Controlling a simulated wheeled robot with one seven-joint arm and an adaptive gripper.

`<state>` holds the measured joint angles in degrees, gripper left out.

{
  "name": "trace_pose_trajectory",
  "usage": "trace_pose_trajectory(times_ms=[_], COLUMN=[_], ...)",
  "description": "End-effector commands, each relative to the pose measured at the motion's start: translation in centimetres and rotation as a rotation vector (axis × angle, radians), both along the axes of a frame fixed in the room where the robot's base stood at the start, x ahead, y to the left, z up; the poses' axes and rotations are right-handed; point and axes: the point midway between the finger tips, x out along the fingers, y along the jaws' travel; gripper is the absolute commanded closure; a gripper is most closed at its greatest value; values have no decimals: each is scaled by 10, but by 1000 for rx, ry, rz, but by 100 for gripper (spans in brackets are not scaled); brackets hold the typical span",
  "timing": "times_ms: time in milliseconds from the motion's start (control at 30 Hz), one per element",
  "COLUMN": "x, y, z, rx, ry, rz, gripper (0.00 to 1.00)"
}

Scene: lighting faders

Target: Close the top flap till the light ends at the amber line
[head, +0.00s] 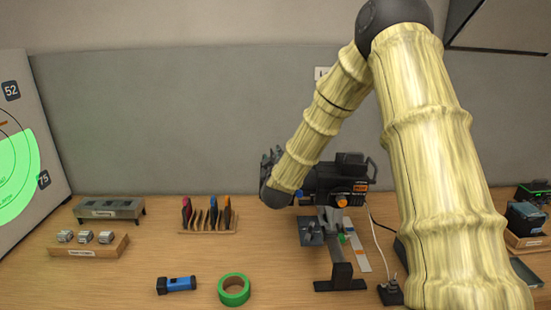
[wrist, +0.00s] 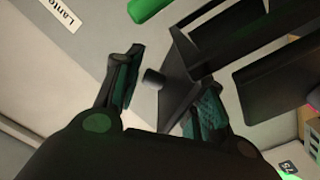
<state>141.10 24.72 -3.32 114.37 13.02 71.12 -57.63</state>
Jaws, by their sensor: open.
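The black lamp (head: 342,182) stands on the table, partly hidden behind my arm. Its dark flaps (wrist: 255,45) fill the upper right of the wrist view. One black flap with a short round tab (wrist: 153,78) reaches between my fingers. My gripper (wrist: 165,85) is open, one finger on each side of the tab, with no clear contact. In the head view the gripper and flaps merge into a dark cluster at the arm's end. Green light (head: 18,175) lies on the board at left, below a short amber line (head: 3,124) that the frame edge cuts.
The board (head: 50,130) carries marks 52 and 75. A rack of coloured-handled tools (head: 208,218), a grey stand (head: 108,209), a block tray (head: 88,246), a blue flashlight (head: 176,285) and green tape (head: 234,290) are on the table. A white cable runs beside the lamp.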

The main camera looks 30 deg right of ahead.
Motion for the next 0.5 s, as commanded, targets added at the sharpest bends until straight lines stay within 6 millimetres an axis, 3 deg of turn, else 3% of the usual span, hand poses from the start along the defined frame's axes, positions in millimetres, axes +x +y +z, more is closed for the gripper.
trace_pose_trajectory(times_ms=[500], x=[-76], y=[43], z=[0], rx=[0], ry=[1], rz=[-2], gripper=[60])
